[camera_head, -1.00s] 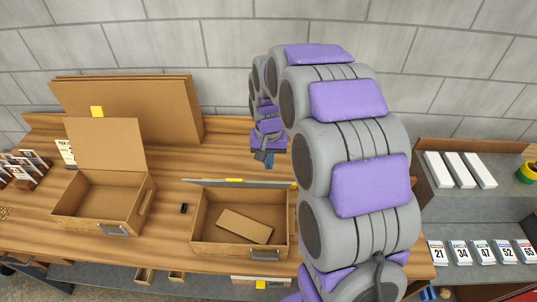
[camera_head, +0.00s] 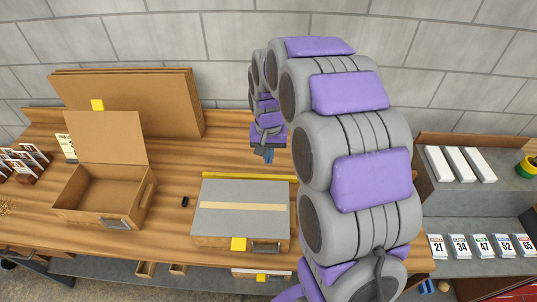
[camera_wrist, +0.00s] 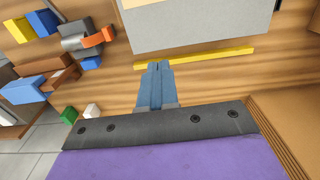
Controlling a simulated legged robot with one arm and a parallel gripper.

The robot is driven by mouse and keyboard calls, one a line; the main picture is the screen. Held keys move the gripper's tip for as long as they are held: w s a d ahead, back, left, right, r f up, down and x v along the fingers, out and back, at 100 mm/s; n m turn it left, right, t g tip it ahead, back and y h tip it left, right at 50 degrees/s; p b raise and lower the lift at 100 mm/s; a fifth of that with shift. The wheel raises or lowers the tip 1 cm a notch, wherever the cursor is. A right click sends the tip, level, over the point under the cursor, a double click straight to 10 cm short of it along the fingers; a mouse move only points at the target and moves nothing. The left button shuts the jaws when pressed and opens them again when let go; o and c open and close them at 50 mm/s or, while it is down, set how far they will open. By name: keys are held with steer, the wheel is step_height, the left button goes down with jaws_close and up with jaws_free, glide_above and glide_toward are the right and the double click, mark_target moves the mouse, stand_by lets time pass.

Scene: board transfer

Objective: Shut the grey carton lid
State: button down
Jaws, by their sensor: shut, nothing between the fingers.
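The carton with the grey lid (camera_head: 240,225) stands on the wooden bench in the head view. Its lid lies flat over the top, with a tan strip across it, and the inside is hidden. The grey lid also shows at the top of the wrist view (camera_wrist: 195,28). My gripper (camera_head: 266,157) is behind the carton, beyond its back edge, apart from the lid. In the wrist view my gripper (camera_wrist: 159,66) is shut and empty, its tips near a yellow strip.
An open brown carton (camera_head: 105,195) with its lid raised stands to the left. A small black item (camera_head: 184,202) lies between the cartons. Brown boards (camera_head: 130,105) lean at the back. A yellow strip (camera_wrist: 195,59) lies behind the grey-lidded carton. Coloured blocks (camera_wrist: 60,45) are at the wrist view's left.

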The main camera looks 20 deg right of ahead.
steer(key=shift+a+r+p, duration=0.1)
steer(key=shift+r+p, duration=0.75)
steer(key=shift+r, duration=1.6)
steer(key=shift+s, duration=0.1)
steer(key=s+a+f+n+b, duration=0.1)
steer(key=s+b, duration=0.1)
steer(key=s, duration=0.8)
steer(key=s+a+f+n+g+b, duration=0.1)
steer(key=s+a+n+b, duration=0.1)
steer(key=s, duration=0.9)
steer(key=s+a+f+n+b, duration=0.1)
steer(key=s+b, duration=0.2)
steer(key=s, duration=0.8)
steer(key=shift+s+a+f+g, duration=0.25)
steer(key=shift+a+f+g, duration=0.1)
steer(key=shift+a+g, duration=0.05)
